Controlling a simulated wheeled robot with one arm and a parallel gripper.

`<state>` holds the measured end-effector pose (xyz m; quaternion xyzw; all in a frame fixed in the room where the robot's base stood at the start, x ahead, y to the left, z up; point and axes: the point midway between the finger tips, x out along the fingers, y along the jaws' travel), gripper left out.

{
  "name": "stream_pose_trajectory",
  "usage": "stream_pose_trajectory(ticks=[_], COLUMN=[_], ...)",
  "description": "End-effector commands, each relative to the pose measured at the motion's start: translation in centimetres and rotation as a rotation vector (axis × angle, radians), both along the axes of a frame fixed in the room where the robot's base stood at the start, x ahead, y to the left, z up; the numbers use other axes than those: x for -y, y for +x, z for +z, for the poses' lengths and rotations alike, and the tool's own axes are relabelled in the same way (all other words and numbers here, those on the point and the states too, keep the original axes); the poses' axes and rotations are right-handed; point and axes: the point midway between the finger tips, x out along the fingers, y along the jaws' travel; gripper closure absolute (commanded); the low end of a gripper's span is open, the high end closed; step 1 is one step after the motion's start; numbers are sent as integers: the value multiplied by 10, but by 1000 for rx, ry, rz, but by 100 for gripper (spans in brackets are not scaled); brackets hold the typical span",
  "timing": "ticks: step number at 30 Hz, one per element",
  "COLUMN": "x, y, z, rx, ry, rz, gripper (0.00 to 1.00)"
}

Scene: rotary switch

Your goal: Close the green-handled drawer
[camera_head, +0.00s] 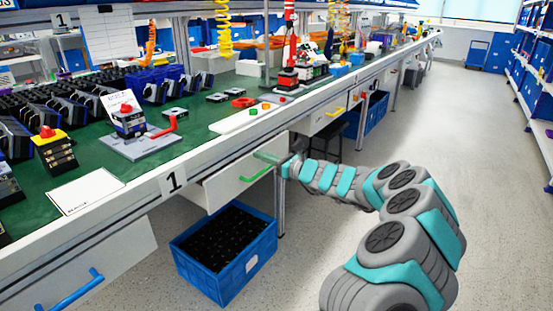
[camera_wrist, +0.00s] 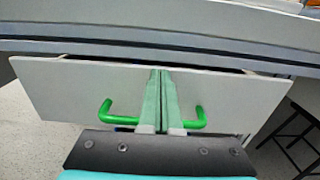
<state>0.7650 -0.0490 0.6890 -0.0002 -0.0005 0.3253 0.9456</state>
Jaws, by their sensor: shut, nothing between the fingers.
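The white drawer front (camera_head: 225,183) with the green handle (camera_head: 256,175) is under the near workbench. In the wrist view the drawer front (camera_wrist: 75,85) spans most of the picture, and thin gaps behind its top edge show it standing slightly out. My gripper (camera_head: 266,157) is at the drawer front, just above the handle. In the wrist view my gripper (camera_wrist: 164,75) has its two greenish fingers together with nothing between them. They hide the middle of the green handle (camera_wrist: 105,110). I cannot tell whether the tips touch the drawer front.
A blue crate (camera_head: 262,247) of dark parts stands on the floor below the drawer. A blue-handled drawer (camera_head: 110,255) sticks out at lower left. A yellow-handled drawer (camera_head: 318,118) and a dark stool (camera_head: 328,137) are beyond. The floor at right is clear.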

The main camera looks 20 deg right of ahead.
Motion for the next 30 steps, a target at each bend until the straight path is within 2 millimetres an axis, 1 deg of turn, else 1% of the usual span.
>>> stream_pose_trajectory(ticks=[1,5,14,24,26,30], x=[-6,-11,-13,-13,-12,-6], y=[4,12,18,17,14,3], z=[0,-1,1,3,3,4], rx=[-2,-2,-1,2,2,2], ry=[-1,0,1,-1,-1,2], rz=[3,3,-3,-2,-2,0], gripper=[100,100,100,100,100,100])
